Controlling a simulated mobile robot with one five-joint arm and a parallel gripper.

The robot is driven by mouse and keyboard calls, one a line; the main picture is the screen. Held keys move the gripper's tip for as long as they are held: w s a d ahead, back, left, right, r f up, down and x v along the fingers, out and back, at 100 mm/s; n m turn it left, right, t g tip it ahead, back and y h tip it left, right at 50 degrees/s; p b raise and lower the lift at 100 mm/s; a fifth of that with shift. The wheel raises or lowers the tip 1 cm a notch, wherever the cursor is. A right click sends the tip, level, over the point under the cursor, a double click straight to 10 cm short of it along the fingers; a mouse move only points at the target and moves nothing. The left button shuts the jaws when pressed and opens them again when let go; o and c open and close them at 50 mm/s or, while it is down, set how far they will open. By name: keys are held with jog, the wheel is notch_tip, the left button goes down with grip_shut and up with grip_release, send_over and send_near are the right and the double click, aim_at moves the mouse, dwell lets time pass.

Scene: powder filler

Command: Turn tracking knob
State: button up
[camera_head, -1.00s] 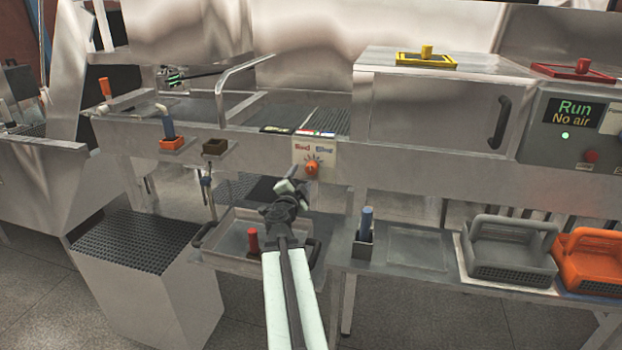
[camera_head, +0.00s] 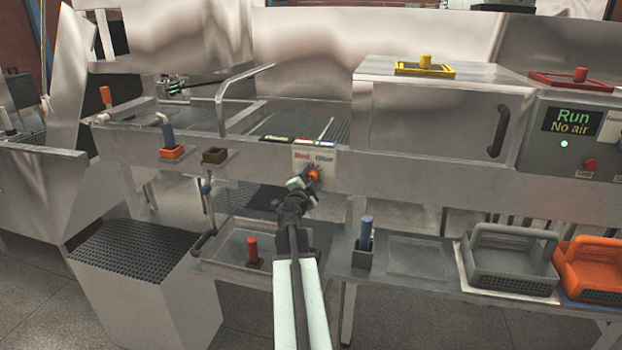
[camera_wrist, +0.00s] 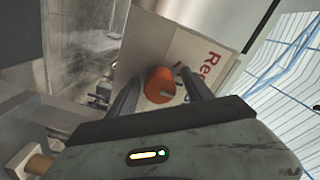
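The orange tracking knob (camera_head: 314,175) sits on a pale label plate (camera_head: 326,160) with red and blue lettering, on the front of the steel machine. In the wrist view the knob (camera_wrist: 160,85) shows a light pointer mark, with part of the red lettering beside it. My gripper (camera_head: 306,180) is right in front of the knob in the head view. In the wrist view my gripper (camera_wrist: 160,92) has its two dark fingers apart, with the knob appearing between them. I see space beside the knob, and no clear contact.
A tray (camera_head: 215,262) with a red-handled item (camera_head: 253,250) lies below. A blue-handled item (camera_head: 366,230) stands in a holder to its right. Grey (camera_head: 510,262) and orange (camera_head: 592,268) baskets stand at the right. A panel (camera_head: 575,135) reads "Run No air".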

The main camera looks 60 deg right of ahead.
jog(key=c, duration=1)
jog(key=shift+w+d, duration=0.15)
jog(key=shift+d, duration=0.1)
grip_shut()
jog(key=shift+a, duration=0.25)
jog(key=shift+m, duration=2.9)
jog(key=shift+s, duration=0.2)
jog(key=o, duration=1.1)
grip_release()
jog(key=shift+c, duration=0.2)
